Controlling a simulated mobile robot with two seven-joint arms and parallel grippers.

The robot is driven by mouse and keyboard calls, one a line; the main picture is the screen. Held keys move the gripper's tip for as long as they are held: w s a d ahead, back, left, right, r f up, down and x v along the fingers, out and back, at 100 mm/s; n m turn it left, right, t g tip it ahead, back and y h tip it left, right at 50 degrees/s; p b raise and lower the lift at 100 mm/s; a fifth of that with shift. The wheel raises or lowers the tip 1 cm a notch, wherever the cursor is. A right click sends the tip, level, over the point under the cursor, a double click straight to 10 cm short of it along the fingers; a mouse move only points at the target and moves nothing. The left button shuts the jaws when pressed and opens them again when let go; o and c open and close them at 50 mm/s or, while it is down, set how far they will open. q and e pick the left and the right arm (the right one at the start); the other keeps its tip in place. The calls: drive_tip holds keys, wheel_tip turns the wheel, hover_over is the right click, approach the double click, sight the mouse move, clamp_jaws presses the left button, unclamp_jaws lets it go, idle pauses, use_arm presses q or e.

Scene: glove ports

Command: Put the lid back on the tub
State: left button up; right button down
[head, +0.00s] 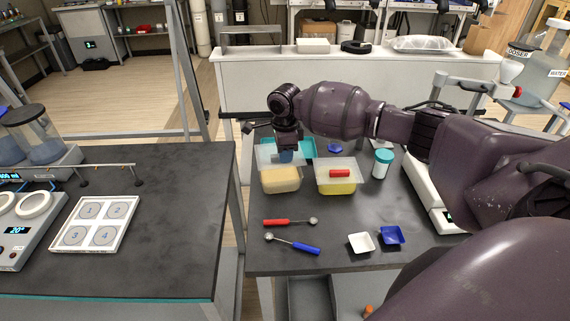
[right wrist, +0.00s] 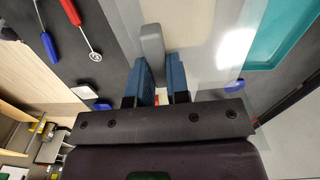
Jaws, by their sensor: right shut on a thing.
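My right gripper (head: 287,152) is shut on the grey handle (right wrist: 152,45) of a clear lid (head: 266,154), above the back of a tub with beige contents (head: 281,182). In the right wrist view its blue fingers (right wrist: 159,68) stand on both sides of the handle, and the see-through lid (right wrist: 195,40) spreads beyond them. I cannot tell whether the lid touches the tub's rim. A second tub with yellow contents (head: 337,188) stands to the right under a clear lid with a red handle (head: 340,173). My left gripper is not in view.
A teal tray (head: 304,147) lies behind the tubs. A teal-capped jar (head: 382,163) stands right of the yellow tub. A red-handled scoop (head: 285,222), a blue-handled scoop (head: 297,243), a white dish (head: 361,242) and a blue dish (head: 392,235) lie in front.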

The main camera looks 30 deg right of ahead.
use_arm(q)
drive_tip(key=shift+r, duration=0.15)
use_arm(e)
drive_tip(key=shift+f, duration=2.2)
drive_tip(key=shift+f, duration=0.45)
drive_tip(key=c, duration=1.1)
unclamp_jaws()
use_arm(q)
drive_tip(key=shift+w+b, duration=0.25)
drive_tip(key=shift+b, duration=0.15)
use_arm(e)
wheel_tip(320, 180, up, 13)
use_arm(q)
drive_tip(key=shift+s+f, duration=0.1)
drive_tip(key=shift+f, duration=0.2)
